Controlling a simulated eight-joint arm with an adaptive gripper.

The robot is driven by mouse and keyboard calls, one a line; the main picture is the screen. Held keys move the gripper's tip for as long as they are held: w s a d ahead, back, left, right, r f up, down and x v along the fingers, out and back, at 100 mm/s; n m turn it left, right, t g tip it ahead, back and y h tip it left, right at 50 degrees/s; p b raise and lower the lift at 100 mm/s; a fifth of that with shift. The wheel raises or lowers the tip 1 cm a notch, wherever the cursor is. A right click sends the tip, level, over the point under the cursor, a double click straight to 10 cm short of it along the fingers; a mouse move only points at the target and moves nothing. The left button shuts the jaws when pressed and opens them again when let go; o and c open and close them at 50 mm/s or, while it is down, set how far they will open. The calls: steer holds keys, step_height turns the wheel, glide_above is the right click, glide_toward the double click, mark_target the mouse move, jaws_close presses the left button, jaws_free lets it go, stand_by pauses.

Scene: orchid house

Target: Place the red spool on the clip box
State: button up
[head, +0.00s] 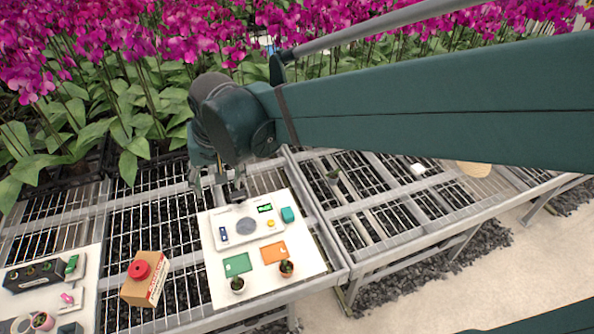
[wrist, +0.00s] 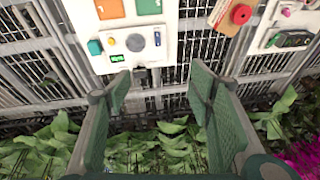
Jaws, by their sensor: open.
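The red spool (head: 139,269) rests on top of a brown cardboard box (head: 155,291) at the lower left of the head view. This box appears to be the clip box; its label is too small to read. In the wrist view the red spool (wrist: 241,14) and the box (wrist: 223,18) are at the top right, partly cut off. My gripper (head: 217,186) is open and empty, well above and behind the box, near the far edge of the white board. In the wrist view its two fingers (wrist: 160,90) are wide apart with nothing between them.
A white board (head: 218,290) carries a scale-like device (head: 228,240), a teal block (head: 288,214), green and orange cards and two small potted plants. Another white board at far left holds a black tray (head: 35,275) and small items. Orchids crowd the back; the bench is open metal slats.

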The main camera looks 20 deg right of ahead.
steer(key=s+d+t, duration=0.1)
steer(key=s+d, duration=0.6)
steer(key=d, duration=0.3)
steer(key=s+d+n+t+h, duration=0.1)
steer(key=s+d+t, duration=0.1)
steer(key=s+d, duration=0.5)
steer(key=d+r, duration=0.1)
steer(key=d, duration=0.2)
steer(key=shift+d+t, duration=0.2)
steer(key=shift+t, duration=0.1)
